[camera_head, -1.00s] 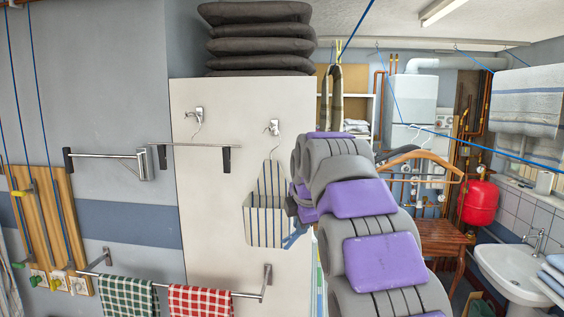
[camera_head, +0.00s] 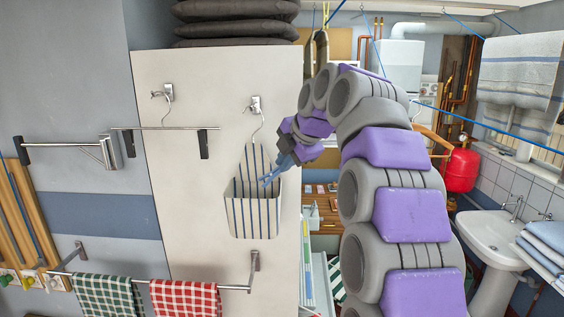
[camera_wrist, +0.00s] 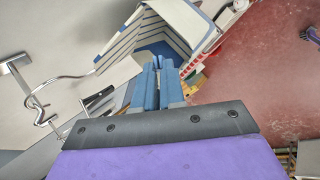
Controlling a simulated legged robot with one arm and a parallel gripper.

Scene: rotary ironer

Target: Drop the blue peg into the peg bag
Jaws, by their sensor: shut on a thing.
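The peg bag (camera_head: 253,212), white with dark blue stripes, hangs from a hook on the pale panel, its mouth open upward. My gripper (camera_head: 268,181) is at the bag's mouth, on its right side, pointing down and left. In the wrist view the blue fingers of my gripper (camera_wrist: 158,72) are close together, shut on the blue peg (camera_wrist: 158,62), which is small and hard to tell from the fingers. The bag's open mouth and striped side (camera_wrist: 178,22) lie just beyond the fingertips. I cannot tell whether the tips are inside the rim.
A metal rail (camera_head: 165,128) is on the panel left of the bag. Below, a towel bar holds a green checked cloth (camera_head: 108,295) and a red checked cloth (camera_head: 185,298). Dark folded cushions (camera_head: 235,22) are stacked above. A sink (camera_head: 490,232) stands far right.

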